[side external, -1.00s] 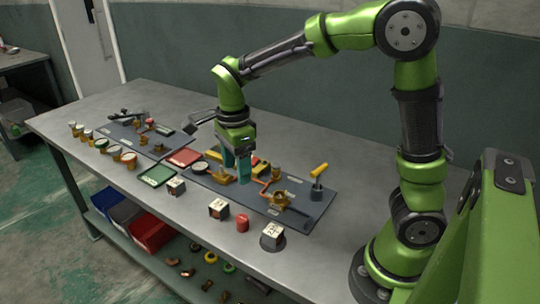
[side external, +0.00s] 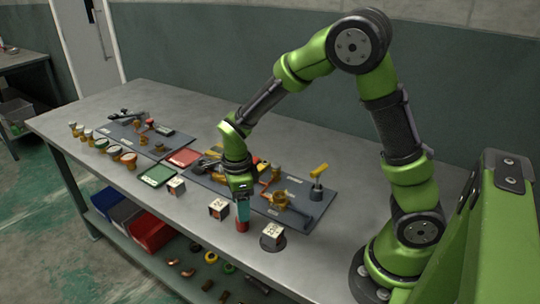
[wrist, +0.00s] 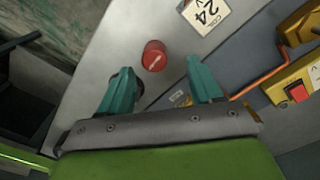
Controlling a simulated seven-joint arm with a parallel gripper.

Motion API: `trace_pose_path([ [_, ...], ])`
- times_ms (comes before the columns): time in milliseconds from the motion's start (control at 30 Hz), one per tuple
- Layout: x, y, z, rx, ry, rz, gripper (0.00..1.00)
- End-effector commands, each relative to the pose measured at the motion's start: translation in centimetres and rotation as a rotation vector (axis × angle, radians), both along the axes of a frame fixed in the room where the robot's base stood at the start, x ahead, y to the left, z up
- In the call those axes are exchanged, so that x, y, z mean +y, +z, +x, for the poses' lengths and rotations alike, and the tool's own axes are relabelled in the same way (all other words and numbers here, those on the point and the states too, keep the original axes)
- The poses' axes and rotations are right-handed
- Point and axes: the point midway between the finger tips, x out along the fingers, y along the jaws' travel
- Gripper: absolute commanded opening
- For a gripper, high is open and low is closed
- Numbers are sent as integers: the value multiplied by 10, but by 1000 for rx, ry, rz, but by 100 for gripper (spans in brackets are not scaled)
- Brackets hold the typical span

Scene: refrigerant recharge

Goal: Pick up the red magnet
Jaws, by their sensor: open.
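The red magnet (side external: 242,225) is a small red cylinder standing on the bench near its front edge. In the wrist view the magnet (wrist: 154,56) shows its round top with a pale mark, ahead of the fingertips and between their lines, nearer the left finger. My gripper (side external: 243,207) points down right at the magnet, its teal fingers partly covering it in the side view. In the wrist view my gripper (wrist: 160,80) has its two teal fingers spread apart with nothing between them.
White-labelled blocks stand on either side of the magnet: one to the left (side external: 218,209) and one on a dark round base to the right (side external: 272,236). Behind lies a dark panel (side external: 318,207) with brass fittings and a yellow-handled valve (side external: 319,170). The bench's front edge is close.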

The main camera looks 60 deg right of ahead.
Motion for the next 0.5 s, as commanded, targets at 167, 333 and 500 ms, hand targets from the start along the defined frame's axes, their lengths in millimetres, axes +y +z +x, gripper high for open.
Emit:
trace_pose_path([
  [167, 2, -25, -6, 7, -1, -1, 65],
  [333, 3, -46, -7, 4, 0, 0, 65],
  [500, 3, -51, -6, 2, 0, 0, 65],
])
